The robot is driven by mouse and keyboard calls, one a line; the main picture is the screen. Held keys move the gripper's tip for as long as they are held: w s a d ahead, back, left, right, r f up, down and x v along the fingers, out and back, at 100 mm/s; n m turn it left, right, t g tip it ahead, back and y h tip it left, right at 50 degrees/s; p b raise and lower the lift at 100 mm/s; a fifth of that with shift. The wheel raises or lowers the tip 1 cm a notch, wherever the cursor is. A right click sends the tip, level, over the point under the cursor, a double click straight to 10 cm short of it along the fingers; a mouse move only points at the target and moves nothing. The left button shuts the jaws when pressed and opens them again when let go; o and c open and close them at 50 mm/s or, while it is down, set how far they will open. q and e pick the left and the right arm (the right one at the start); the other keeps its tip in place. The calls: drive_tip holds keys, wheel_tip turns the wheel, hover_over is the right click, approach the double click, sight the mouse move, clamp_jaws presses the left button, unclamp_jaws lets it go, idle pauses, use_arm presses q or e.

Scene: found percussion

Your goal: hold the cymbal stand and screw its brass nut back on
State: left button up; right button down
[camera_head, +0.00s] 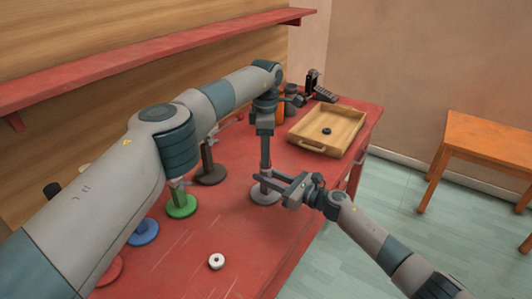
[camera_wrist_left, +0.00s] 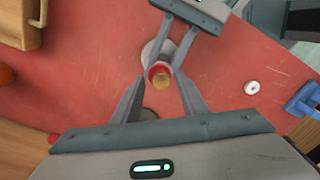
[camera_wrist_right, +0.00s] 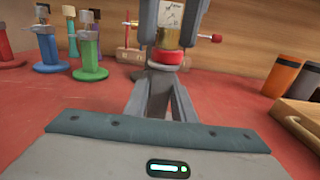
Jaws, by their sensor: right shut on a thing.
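The cymbal stand has a grey round base (camera_head: 264,197) on the red table. A red washer (camera_wrist_right: 166,57) sits near its top, with the brass nut (camera_wrist_right: 168,38) just above it; they also show from above in the left wrist view (camera_wrist_left: 160,83). My right gripper (camera_head: 266,181) is shut on the stand's upright post from the side, below the washer. My left gripper (camera_wrist_left: 163,80) points down over the stand, one finger on each side of the nut. A small gap seems to show beside the nut. How far the nut sits on the thread is hidden.
Dark, green (camera_head: 181,206), blue (camera_head: 143,232) and red stands line the table's left side. A white ring (camera_head: 216,261) lies at the front. A wooden tray (camera_head: 302,141) holding a dark ring, an orange cup (camera_wrist_right: 280,76) and a black pedal (camera_head: 319,88) are behind.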

use_arm(q)
drive_tip(key=shift+r, duration=2.25)
drive_tip(key=shift+c, duration=0.5)
drive_tip(key=n, duration=0.3)
drive_tip(key=shift+d+r, duration=0.1)
drive_tip(key=shift+r, duration=0.3)
drive_tip(key=n, duration=0.2)
drive_tip(key=r+n, duration=0.1)
drive_tip(key=n, duration=0.1)
drive_tip(key=shift+n, duration=0.3)
drive_tip(key=n, duration=0.2)
drive_tip(key=r+n, duration=0.1)
drive_tip(key=n, duration=0.5)
drive_tip(key=shift+s+r, duration=0.1)
drive_tip(key=shift+r, duration=0.25)
